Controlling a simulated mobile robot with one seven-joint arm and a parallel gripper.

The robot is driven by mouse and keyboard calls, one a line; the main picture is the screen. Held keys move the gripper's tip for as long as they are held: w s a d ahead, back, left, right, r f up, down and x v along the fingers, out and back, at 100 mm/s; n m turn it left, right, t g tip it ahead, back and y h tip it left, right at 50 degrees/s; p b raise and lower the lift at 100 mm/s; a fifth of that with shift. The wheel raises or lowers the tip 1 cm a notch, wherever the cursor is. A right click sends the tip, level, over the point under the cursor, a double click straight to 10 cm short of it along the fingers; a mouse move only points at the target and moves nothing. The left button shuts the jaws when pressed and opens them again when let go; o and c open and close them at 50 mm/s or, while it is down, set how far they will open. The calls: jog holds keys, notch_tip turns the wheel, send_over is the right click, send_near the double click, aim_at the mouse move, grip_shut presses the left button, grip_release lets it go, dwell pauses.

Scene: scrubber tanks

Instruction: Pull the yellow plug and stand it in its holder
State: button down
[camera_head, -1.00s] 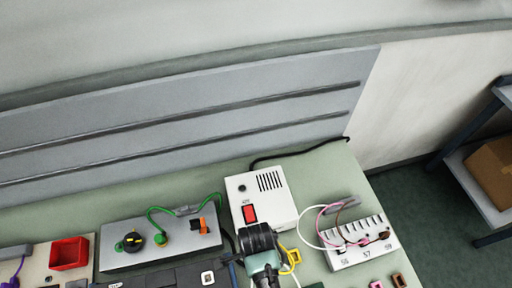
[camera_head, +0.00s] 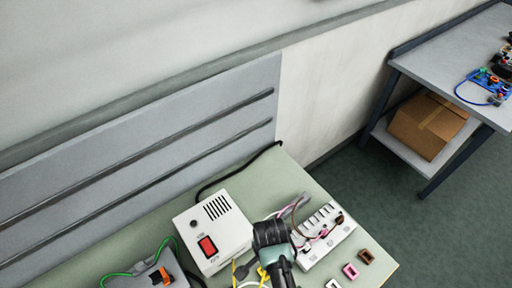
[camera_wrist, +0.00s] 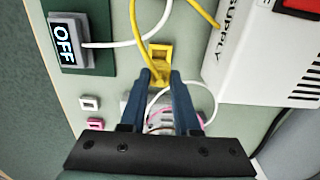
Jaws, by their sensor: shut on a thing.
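My gripper (camera_wrist: 161,76) is shut on the yellow plug (camera_wrist: 157,73), held between the blue fingertips; only a little of it shows. A yellow cable (camera_wrist: 133,22) runs up from it. Just beyond the fingertips is a yellow square piece (camera_wrist: 160,50), which looks like the holder. I cannot tell whether the plug touches it. In the head view my gripper (camera_head: 265,262) points down beside the white supply box (camera_head: 213,232), and the wrist hides the plug.
A white socket strip (camera_head: 326,237) with pink and white cables is right of my gripper. Brown (camera_head: 366,256), pink (camera_head: 350,270) and white (camera_head: 333,285) holders stand near the bench edge. An "OFF" display (camera_wrist: 66,42) is at upper left in the wrist view.

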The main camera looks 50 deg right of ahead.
jog(key=shift+r+p, duration=0.15)
jog(key=shift+p, duration=0.2)
jog(key=shift+f, duration=0.2)
jog(key=shift+f+b, duration=1.65)
jog(key=shift+f, duration=0.55)
jog(key=shift+f, duration=0.15)
jog(key=shift+f+b, duration=0.55)
jog(key=shift+f, duration=0.35)
jog(key=shift+c, duration=0.4)
grip_release()
